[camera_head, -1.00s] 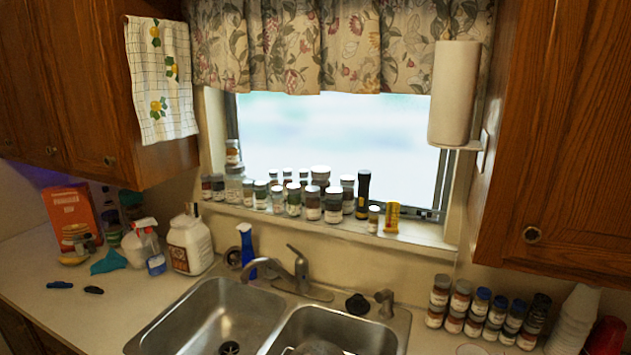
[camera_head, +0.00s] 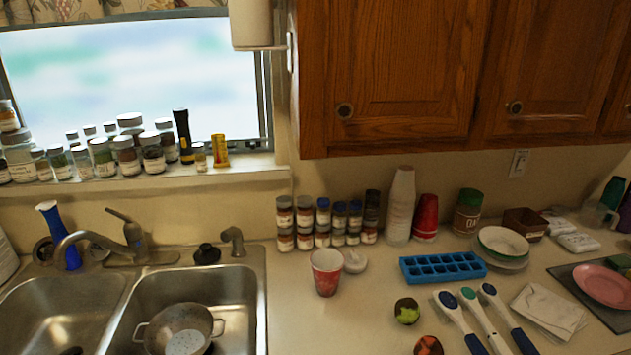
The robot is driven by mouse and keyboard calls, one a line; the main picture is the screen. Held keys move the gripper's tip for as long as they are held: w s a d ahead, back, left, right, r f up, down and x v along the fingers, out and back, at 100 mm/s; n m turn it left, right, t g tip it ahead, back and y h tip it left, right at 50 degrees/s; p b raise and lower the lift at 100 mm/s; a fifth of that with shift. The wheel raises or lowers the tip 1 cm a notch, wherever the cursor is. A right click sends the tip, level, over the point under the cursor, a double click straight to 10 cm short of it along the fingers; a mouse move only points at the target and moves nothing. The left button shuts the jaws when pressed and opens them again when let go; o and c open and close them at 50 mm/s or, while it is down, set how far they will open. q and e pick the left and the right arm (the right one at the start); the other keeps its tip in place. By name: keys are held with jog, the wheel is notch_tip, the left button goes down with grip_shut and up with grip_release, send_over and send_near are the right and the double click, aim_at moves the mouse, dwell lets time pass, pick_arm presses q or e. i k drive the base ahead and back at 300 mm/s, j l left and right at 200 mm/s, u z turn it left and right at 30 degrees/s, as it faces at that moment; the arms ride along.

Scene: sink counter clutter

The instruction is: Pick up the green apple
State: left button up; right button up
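A small round green apple with dark patches (camera_head: 407,311) sits on the counter right of the sink, in the head view. It is in front of the blue ice cube tray and left of the long-handled brushes. Nothing covers it. A round orange-and-dark fruit (camera_head: 428,345) lies just in front of it at the bottom edge. Neither of my grippers shows in the view.
A red patterned cup (camera_head: 326,272) stands left of the apple. The blue ice cube tray (camera_head: 443,267) is behind it, and several brushes (camera_head: 478,318) lie to its right. The sink (camera_head: 255,300) holds a metal colander (camera_head: 178,330). Bare counter lies between cup and apple.

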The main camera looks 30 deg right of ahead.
aim_at(408, 310)
jog(key=z, duration=1.55)
